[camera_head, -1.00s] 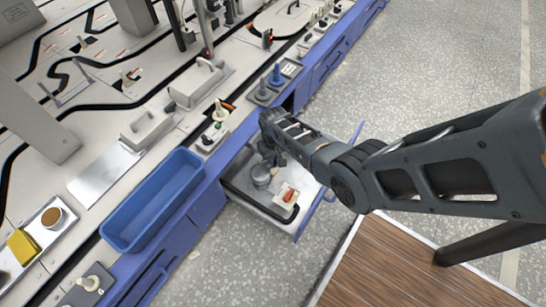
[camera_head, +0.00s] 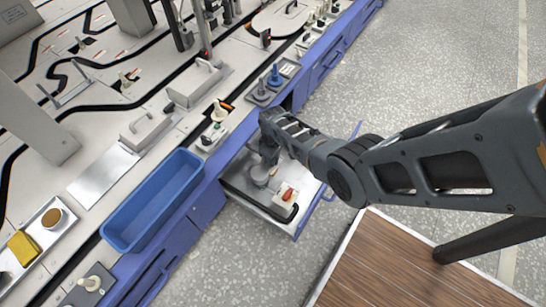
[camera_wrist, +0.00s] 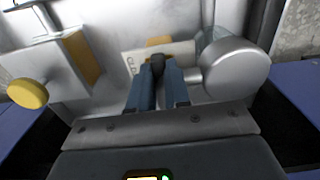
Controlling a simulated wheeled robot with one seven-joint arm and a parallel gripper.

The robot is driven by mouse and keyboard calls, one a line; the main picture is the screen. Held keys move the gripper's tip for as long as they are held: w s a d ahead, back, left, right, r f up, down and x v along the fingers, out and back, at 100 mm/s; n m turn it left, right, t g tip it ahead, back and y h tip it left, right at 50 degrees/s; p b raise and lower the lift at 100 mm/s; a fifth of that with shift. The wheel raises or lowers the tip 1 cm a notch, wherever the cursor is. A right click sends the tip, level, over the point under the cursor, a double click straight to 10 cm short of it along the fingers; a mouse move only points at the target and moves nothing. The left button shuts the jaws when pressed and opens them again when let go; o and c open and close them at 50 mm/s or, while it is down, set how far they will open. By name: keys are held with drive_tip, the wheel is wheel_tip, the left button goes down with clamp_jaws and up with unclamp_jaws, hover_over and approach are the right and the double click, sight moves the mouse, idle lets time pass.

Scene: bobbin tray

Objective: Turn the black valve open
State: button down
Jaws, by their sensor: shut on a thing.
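My gripper (camera_wrist: 158,76) reaches down with its two blue-grey fingers closed around a small dark piece in the wrist view. This piece looks like the black valve's handle (camera_wrist: 158,61); the fingers hide most of it. A pale plate with dark lettering (camera_wrist: 132,60) lies behind it. In the head view my gripper (camera_head: 268,158) is low over the pulled-out drawer (camera_head: 305,212), and the black valve cannot be made out there.
A silver cylinder (camera_wrist: 235,70) stands close right of the fingers, and a yellow round knob (camera_wrist: 27,94) is at the left. In the head view a red-handled part (camera_head: 288,195) lies near the drawer's front. A blue bin (camera_head: 150,205) sits on the counter.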

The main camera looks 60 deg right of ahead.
idle(0.3)
drive_tip(key=c, duration=1.1)
unclamp_jaws()
drive_tip(key=shift+r+p, duration=2.3)
drive_tip(key=shift+r, duration=1.6)
